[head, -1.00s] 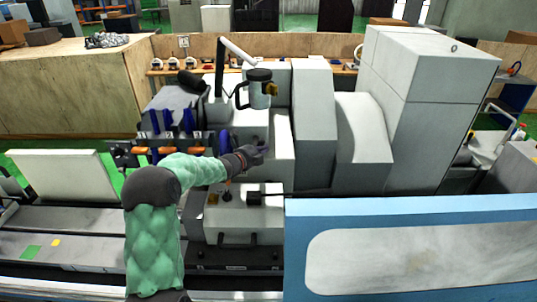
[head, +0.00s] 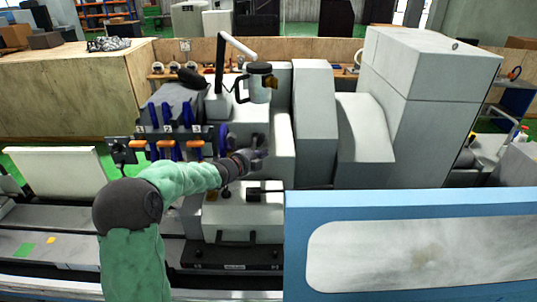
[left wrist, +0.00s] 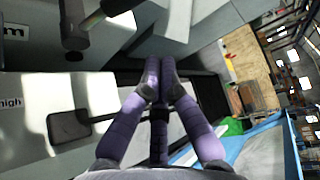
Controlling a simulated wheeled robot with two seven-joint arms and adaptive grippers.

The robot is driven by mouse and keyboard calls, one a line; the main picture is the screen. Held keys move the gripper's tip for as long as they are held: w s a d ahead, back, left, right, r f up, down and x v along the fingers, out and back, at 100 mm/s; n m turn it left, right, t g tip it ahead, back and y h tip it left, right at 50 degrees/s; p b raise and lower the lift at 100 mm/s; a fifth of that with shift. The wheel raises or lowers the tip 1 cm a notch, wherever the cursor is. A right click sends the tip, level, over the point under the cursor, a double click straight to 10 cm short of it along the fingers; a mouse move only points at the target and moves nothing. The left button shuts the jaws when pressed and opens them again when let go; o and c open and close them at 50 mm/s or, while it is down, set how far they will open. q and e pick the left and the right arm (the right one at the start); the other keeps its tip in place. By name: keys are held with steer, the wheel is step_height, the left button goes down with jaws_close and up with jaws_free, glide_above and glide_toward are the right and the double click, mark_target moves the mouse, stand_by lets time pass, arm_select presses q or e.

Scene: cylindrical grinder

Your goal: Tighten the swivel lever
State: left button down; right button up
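My left gripper (head: 262,148) reaches in from the left over the grey grinder housing. In the left wrist view its purple fingers (left wrist: 160,72) come together at the tips, with a dark part between them; I see no clear grip on anything. A black lever with a block-like end (head: 254,194) lies low on the housing, below the gripper; it also shows in the left wrist view (left wrist: 70,127), left of the fingers. A dark knobbed lever (head: 226,191) stands to its left. I cannot tell which one is the swivel lever. My right gripper is not visible.
A light blue panel with a window (head: 410,245) fills the lower right. Tall grey machine covers (head: 425,105) rise at right.

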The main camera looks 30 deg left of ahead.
arm_select(q)
steer(key=shift+v, duration=1.95)
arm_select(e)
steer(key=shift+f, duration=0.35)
arm_select(q)
steer(key=shift+w+d, duration=0.1)
steer(key=shift+d, duration=0.15)
